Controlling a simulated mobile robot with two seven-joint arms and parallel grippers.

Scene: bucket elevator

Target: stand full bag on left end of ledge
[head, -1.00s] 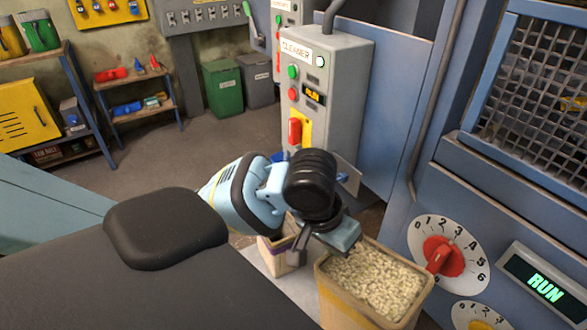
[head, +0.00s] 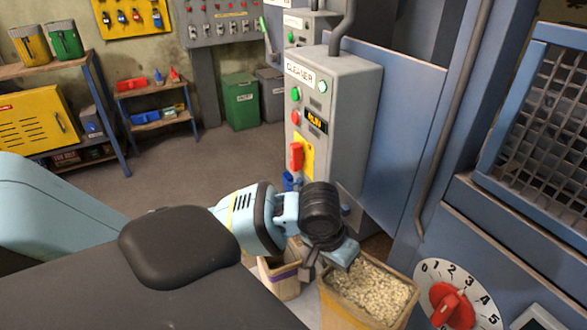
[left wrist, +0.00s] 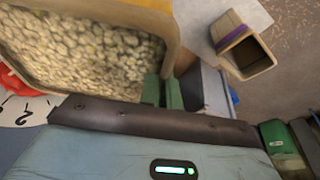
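The full bag (head: 368,290), tan and open-topped, is filled to near its rim with pale grain. It stands at the lower middle right of the head view and fills the upper left of the left wrist view (left wrist: 80,45). My left gripper (head: 340,258) is at the bag's far left rim. In the left wrist view its green fingers (left wrist: 162,92) sit on either side of the bag's wall, one inside and one outside, closed on it. The bag looks upright; its base is out of view. I cannot make out the ledge. My right gripper is not in view.
An empty tan bag with a purple band (left wrist: 243,53) stands just left of the full one on a pale floor patch. The grey cleaner cabinet (head: 335,130) rises behind. A blue machine with a red dial (head: 452,305) is close on the right. Open floor lies left.

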